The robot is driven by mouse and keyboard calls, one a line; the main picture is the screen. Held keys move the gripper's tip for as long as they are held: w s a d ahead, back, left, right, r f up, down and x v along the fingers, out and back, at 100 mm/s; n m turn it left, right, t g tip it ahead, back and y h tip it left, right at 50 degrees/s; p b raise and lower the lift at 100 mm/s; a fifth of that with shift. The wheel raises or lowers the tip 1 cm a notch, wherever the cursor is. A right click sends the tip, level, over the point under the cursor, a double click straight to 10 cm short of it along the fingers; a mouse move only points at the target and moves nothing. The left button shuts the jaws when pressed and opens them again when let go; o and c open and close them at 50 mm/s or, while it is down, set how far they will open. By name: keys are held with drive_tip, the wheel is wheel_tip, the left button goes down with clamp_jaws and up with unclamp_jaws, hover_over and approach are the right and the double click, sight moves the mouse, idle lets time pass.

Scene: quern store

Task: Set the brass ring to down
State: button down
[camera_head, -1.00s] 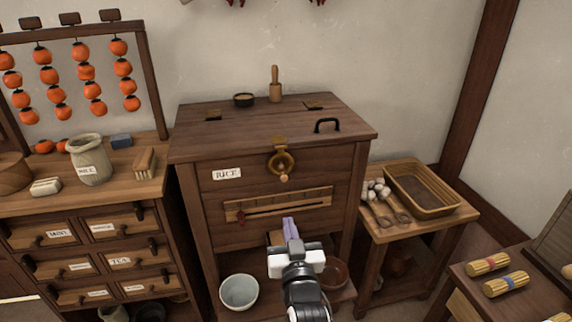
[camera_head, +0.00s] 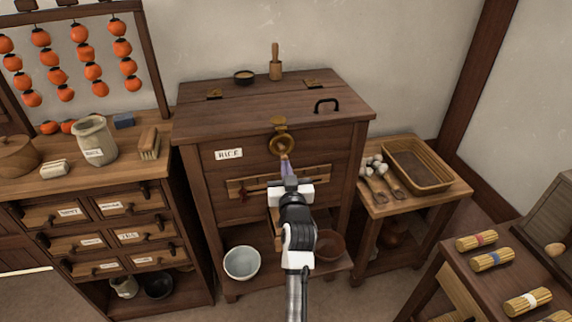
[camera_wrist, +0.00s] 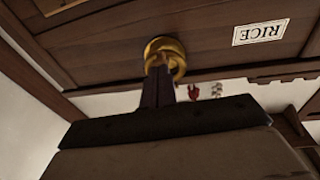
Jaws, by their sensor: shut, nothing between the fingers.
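The brass ring (camera_head: 283,145) hangs from a brass fitting at the top middle of the front of the dark wooden rice chest (camera_head: 225,185). It also shows in the wrist view (camera_wrist: 166,56), which looks at it upside down. My gripper (camera_head: 286,163) is shut, with its narrow purple-grey fingertips just below the ring in the head view. In the wrist view the fingertips (camera_wrist: 160,72) overlap the ring's edge. I cannot tell whether they touch it. A small wooden knob by the ring's lower edge is partly covered by the fingers.
A slotted wooden slider strip (camera_head: 315,176) lies below the ring, partly hidden by my arm. A white bowl (camera_head: 241,263) stands on the chest's lower shelf. A low table with a basket (camera_head: 445,183) is at right; a drawer cabinet (camera_head: 75,192) is at left.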

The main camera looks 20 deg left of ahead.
drive_tip(key=shift+w+a, duration=0.1)
drive_tip(key=shift+w, duration=0.15)
drive_tip(key=shift+f, duration=0.1)
drive_tip(key=w+a+t+b, duration=0.1)
drive_tip(key=b, duration=0.6)
drive_tip(key=shift+w+t+y, duration=0.25)
drive_tip(key=shift+t+y, duration=0.05)
drive_tip(key=shift+y, duration=0.1)
drive_tip(key=shift+f, duration=0.1)
